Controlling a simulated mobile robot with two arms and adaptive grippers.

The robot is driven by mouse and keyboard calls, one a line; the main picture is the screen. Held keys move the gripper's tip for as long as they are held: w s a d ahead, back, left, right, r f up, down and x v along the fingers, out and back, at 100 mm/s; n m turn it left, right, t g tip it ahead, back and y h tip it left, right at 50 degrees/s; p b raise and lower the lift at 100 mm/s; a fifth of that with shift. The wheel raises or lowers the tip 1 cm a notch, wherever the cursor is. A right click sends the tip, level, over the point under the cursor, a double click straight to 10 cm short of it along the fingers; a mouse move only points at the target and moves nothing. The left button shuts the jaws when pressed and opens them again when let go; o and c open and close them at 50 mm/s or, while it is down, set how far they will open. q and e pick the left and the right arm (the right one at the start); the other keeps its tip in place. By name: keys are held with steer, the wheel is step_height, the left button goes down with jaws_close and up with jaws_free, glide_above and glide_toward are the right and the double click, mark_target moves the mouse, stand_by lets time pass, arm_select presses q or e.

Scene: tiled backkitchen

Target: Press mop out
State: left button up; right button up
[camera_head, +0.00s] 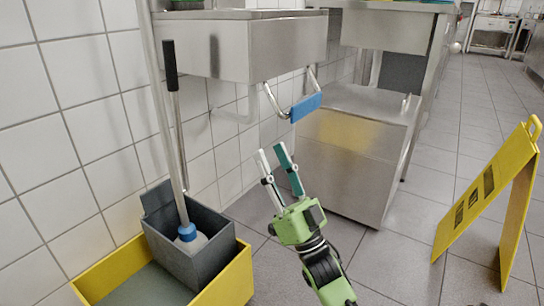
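The mop (181,150) stands upright with a black grip at the top of its long metal handle. Its blue and white head (189,237) is down inside the grey wringer (216,257), which sits in the yellow bucket (235,279) at the lower left. The mop leans slightly, close to the tiled wall. My green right gripper (274,163) is right of the mop and bucket, pointing up and away. Its two fingers are apart with nothing between them. My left gripper does not show.
A steel sink (245,45) with a blue-padded lever (306,107) hangs beyond my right gripper. A steel cabinet (348,160) stands behind it. A yellow floor sign (486,190) stands at the right. The tiled floor between cabinet and sign is clear.

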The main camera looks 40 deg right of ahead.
steer(key=v, duration=1.1)
